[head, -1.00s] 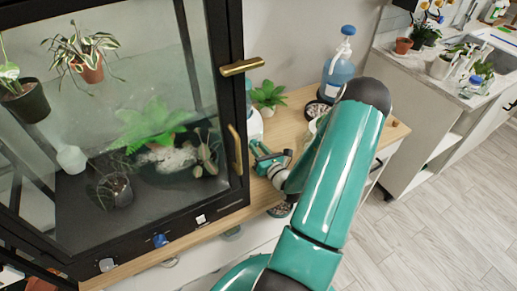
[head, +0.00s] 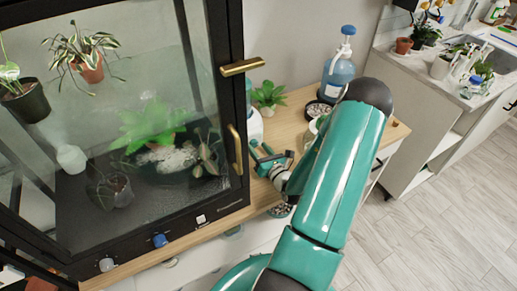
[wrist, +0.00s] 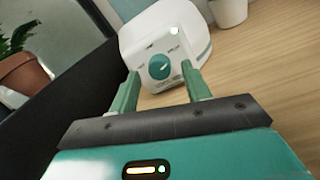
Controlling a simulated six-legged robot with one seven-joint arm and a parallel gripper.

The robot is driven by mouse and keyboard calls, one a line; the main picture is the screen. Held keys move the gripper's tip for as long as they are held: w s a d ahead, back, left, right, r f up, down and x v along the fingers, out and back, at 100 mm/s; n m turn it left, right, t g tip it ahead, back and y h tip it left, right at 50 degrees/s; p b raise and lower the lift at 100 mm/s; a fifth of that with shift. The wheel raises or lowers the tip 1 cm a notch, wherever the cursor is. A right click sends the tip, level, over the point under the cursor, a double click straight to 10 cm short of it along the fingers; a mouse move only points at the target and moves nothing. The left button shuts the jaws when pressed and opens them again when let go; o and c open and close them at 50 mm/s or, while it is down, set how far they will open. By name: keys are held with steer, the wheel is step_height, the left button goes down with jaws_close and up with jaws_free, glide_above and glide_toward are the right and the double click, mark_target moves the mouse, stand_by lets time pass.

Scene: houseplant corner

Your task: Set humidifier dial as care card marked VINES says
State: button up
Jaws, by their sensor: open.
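The white humidifier (wrist: 186,42) stands on the wooden top in the wrist view, with a round teal dial (wrist: 161,66) on its front face. A pale pointer mark shows on the dial, and small labels around it are too blurred to read. My gripper (wrist: 160,82) is open, its two teal fingers on either side of the dial's lower part, pointing at it; I cannot tell if they touch it. In the head view my gripper (head: 267,160) is beside the cabinet, just in front of the partly hidden humidifier (head: 254,124). No card marked VINES is readable.
A glass plant cabinet (head: 228,118) with brass handles stands close on the left of my gripper. A blue pump bottle (head: 338,68) and a potted plant (head: 268,95) stand behind on the wooden top (head: 290,128). Grey floor is open at the right.

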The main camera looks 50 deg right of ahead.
steer(key=v, duration=1.3)
